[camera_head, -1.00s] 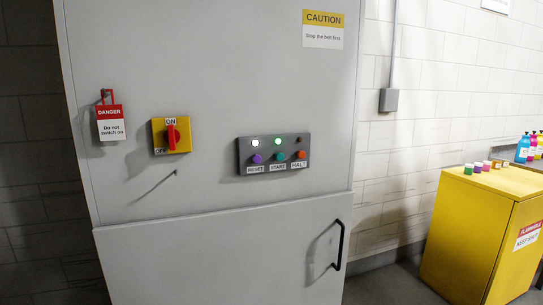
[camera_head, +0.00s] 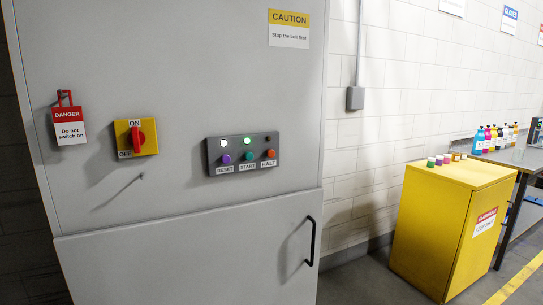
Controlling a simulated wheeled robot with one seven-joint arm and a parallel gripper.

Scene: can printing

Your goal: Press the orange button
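The orange button (camera_head: 271,153) is the right one of three on a dark grey panel (camera_head: 213,168) on the front of a grey cabinet (camera_head: 180,60). A label reading HALT is under it. A purple button (camera_head: 225,158) labelled RESET and a green button (camera_head: 249,155) labelled START are to its left. My gripper is not in view.
A red rotary switch on a yellow plate (camera_head: 149,129) and a red danger tag (camera_head: 69,125) are left of the panel. A door handle (camera_head: 311,241) sticks out below right. A yellow cabinet (camera_head: 430,235) with small colored caps stands at right. Floor shows between the cabinets.

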